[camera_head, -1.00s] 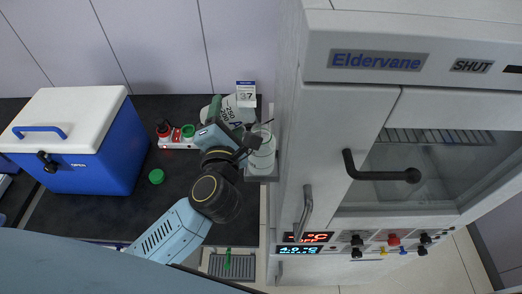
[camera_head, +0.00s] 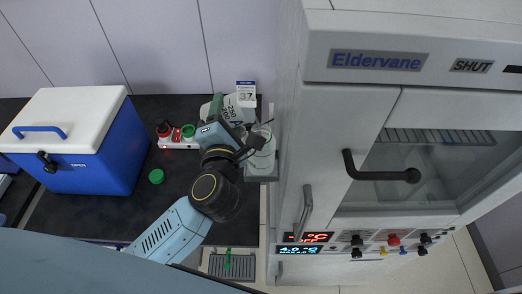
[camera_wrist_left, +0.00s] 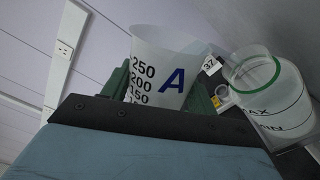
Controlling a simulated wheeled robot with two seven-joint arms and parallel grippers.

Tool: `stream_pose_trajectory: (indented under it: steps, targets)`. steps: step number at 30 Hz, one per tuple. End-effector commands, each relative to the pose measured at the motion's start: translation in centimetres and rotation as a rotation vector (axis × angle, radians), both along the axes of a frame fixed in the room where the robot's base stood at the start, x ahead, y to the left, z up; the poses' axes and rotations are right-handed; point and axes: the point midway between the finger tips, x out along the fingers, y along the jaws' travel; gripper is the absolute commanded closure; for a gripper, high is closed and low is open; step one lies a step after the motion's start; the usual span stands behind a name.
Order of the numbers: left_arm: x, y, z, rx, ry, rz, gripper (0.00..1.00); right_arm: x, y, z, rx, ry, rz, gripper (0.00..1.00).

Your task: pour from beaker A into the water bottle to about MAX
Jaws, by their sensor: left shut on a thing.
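Beaker A (camera_head: 234,103), a clear beaker with black volume marks and a blue letter A, is held by my left gripper (camera_head: 217,127). In the left wrist view, the green fingers (camera_wrist_left: 158,92) are shut on either side of beaker A (camera_wrist_left: 165,62). The water bottle (camera_head: 262,152) stands just right of the gripper, on a grey stand by the white cabinet. In the wrist view, the water bottle (camera_wrist_left: 282,108) shows MAX and MIN marks and a green ring; its mouth is right of the beaker. I cannot tell the liquid levels or see a stream. My right gripper is not in view.
A blue cooler (camera_head: 80,150) with a white lid is at left. A small white rack (camera_head: 176,146) holds red and green items. A green cap (camera_head: 157,176) lies on the dark counter. A 37 display (camera_head: 246,94) stands behind the beaker. The Eldervane cabinet (camera_head: 375,60) bounds the right side.

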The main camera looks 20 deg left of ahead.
Motion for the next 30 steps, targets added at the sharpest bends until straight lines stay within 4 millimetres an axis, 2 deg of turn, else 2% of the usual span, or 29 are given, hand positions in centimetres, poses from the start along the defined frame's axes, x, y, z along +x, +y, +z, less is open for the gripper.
stream_pose_trajectory:
  steps: [30]
  targets:
    - [0.08,-0.24,0.37,0.114,0.031,0.000,0.73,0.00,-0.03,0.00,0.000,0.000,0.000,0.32]
